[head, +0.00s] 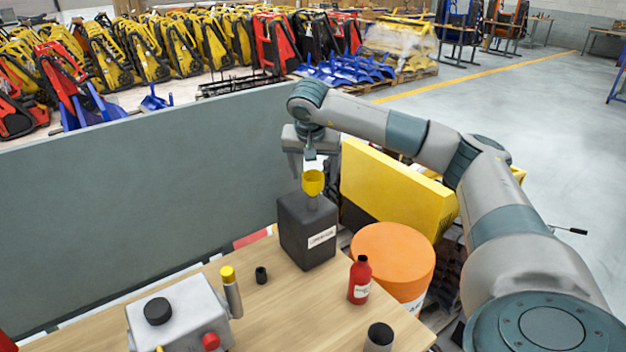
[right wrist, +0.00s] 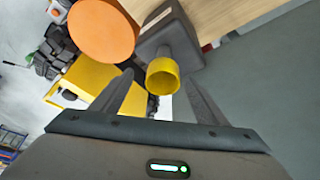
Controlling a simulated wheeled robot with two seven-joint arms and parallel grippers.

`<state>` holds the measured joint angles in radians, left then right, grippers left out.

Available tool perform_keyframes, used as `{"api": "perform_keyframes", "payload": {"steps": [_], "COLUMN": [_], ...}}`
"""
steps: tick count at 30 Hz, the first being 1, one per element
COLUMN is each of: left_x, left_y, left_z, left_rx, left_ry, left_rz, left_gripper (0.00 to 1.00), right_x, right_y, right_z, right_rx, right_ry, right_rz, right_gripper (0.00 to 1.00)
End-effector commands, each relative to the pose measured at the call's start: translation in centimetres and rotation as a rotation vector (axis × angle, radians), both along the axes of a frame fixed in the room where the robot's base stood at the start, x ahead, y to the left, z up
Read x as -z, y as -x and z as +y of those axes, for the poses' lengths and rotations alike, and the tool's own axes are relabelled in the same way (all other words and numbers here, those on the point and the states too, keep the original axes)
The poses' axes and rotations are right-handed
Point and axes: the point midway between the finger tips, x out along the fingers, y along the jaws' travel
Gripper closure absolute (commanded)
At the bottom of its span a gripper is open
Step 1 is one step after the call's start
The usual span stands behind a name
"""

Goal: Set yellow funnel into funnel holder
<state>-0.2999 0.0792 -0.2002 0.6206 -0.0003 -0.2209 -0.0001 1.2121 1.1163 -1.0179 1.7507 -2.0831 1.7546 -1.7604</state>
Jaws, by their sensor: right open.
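The yellow funnel (head: 313,182) stands upright on the grey neck of a dark canister (head: 307,238) with a white label, at the table's far corner. It also shows in the right wrist view (right wrist: 163,78), its round mouth facing the camera. I cannot tell how deep its stem sits in the neck. My right gripper (head: 309,157) is just above the funnel in the head view. Its fingers are apart, and in the right wrist view they lie either side of the funnel with gaps. No separate funnel holder can be made out. My left gripper is not in view.
A red bottle (head: 360,281), a small black cylinder (head: 261,275), a yellow-capped can (head: 231,293) and a grey box (head: 185,312) stand on the wooden table (head: 300,318). An orange-topped drum (head: 393,258) is beside the canister. A grey panel (head: 150,190) stands behind the table.

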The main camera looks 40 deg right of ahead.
Motion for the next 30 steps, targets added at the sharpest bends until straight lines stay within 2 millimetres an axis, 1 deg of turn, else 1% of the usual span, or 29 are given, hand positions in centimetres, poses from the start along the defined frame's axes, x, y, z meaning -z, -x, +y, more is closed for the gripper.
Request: {"api": "perform_keyframes", "payload": {"steps": [1, 3, 6, 9, 13, 22, 26, 30], "left_x": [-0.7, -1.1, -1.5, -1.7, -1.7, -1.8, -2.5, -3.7], "left_y": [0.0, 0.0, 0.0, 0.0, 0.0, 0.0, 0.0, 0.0], "left_z": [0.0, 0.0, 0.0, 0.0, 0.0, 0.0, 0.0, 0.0], "left_rx": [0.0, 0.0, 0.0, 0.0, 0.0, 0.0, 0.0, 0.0], "left_ry": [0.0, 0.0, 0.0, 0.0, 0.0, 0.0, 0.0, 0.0], "left_rz": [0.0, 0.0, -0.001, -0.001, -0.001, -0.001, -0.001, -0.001], "left_gripper": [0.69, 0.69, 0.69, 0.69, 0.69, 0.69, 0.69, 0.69], "right_x": [0.6, 1.7, 2.9, 3.6, 3.9, 3.9, 4.4, 5.5], "right_y": [-0.1, -0.4, -0.8, -1.0, -1.1, -1.1, -1.3, -1.7], "right_z": [-0.3, -0.6, -0.9, -1.2, -1.2, -1.2, -1.3, -1.5], "right_rx": [0.001, 0.001, 0.0, 0.0, -0.001, -0.001, 0.0, 0.0], "right_ry": [-0.001, 0.002, -0.001, 0.0, 0.0, 0.0, 0.0, 0.0], "right_rz": [0.006, 0.005, 0.004, 0.001, 0.0, 0.0, 0.004, 0.004], "right_gripper": [0.33, 0.33, 0.33, 0.33, 0.33, 0.33, 0.33, 0.33]}}
